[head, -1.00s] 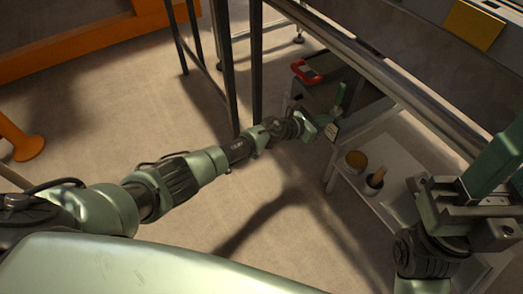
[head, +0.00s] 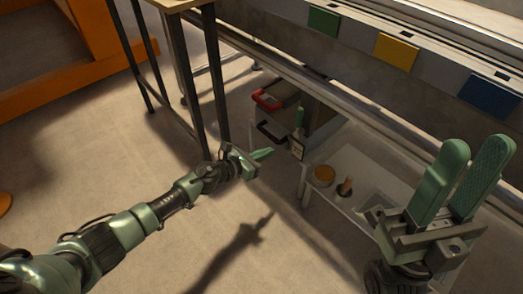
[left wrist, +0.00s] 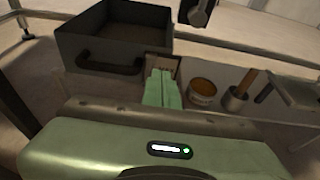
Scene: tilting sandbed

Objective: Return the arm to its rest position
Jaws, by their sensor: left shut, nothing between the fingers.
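My left arm reaches in from the left in the head view. Its gripper (head: 262,154) is shut and empty above the open floor, left of the low white table. The closed green fingers also show in the left wrist view (left wrist: 162,88), in front of a grey bin (left wrist: 150,36). My right gripper (head: 480,148) stands at the right of the head view, fingers pointing up, with a clear gap between them and nothing visible in it.
The white table (head: 322,205) carries an orange-topped tin (head: 324,175) and a cup with a wooden handle (head: 345,187). The sandbed rail (head: 345,108) crosses behind. Dark stand legs (head: 188,85) rise behind my left arm.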

